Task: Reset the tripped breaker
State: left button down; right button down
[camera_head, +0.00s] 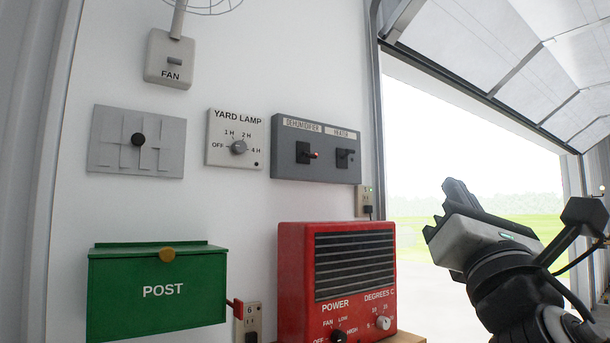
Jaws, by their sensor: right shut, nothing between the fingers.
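A dark grey switch box (316,172) is fixed to the white wall in the middle of the view. Its two labels read DEHUMIDIFIER and HEATER. My right gripper (447,209) is shut and empty, in front of the open doorway. It is to the right of and lower than the switch box, apart from it. My left gripper is out of view.
A red heater (295,270) stands below the switch box, with a green POST box (158,318) to its left. A yard lamp dial (238,147), a fan switch (173,78) and a slotted plate (110,160) share the wall. An outlet (363,199) holds a black plug.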

aim_at(307, 155)
jog(key=z, duration=1.2)
jog(key=i, duration=2.1)
jog(key=u, duration=3)
